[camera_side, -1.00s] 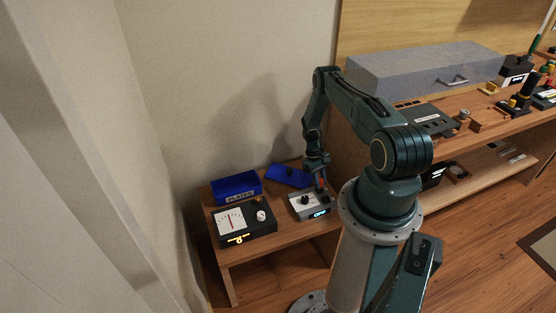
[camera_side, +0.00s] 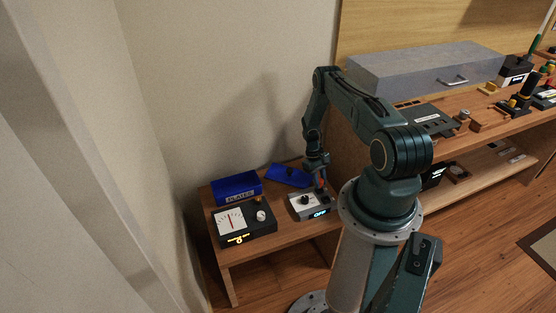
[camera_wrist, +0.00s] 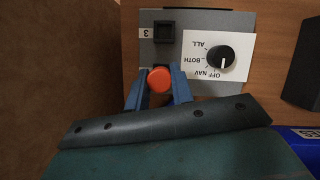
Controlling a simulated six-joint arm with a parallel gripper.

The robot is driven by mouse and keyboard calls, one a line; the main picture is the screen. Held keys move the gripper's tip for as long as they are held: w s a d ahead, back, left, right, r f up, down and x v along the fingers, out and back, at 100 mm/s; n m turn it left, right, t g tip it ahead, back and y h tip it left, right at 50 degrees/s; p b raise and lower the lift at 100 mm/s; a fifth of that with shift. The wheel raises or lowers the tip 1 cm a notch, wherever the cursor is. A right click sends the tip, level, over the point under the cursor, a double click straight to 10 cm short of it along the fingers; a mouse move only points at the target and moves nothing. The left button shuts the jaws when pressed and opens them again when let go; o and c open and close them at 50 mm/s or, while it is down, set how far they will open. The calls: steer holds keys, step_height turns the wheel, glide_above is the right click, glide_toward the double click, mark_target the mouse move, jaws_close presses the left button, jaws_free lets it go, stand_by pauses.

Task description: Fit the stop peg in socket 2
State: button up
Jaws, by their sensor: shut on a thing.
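The stop peg, with a round red-orange head (camera_wrist: 160,79), is between the blue fingers of my gripper (camera_wrist: 159,92) in the wrist view. My gripper is shut on it. The peg's lower part is hidden under its head. The peg is over the near edge of a grey switch box (camera_wrist: 191,20), beside a black square socket (camera_wrist: 164,32) with a small label that looks like a 3. I cannot tell whether the peg touches the box. In the side view my gripper (camera_side: 319,178) is at the back right of this box (camera_side: 310,207). No socket marked 2 is readable.
The box carries a black rotary knob (camera_wrist: 221,57) on a white plate, close to my right finger. On the low wooden table, a gauge box (camera_side: 244,222) stands left, with a blue bin (camera_side: 236,186) behind it. A flat blue piece (camera_side: 288,175) lies behind the switch box.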

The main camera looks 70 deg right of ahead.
steer(key=shift+f, duration=0.9)
stand_by(0.3)
steer(key=o, duration=1)
steer(key=shift+o, duration=0.2)
steer(key=shift+r, duration=0.1)
steer(key=v, duration=1.3)
steer(key=shift+r, duration=0.3)
steer(key=shift+w, duration=0.1)
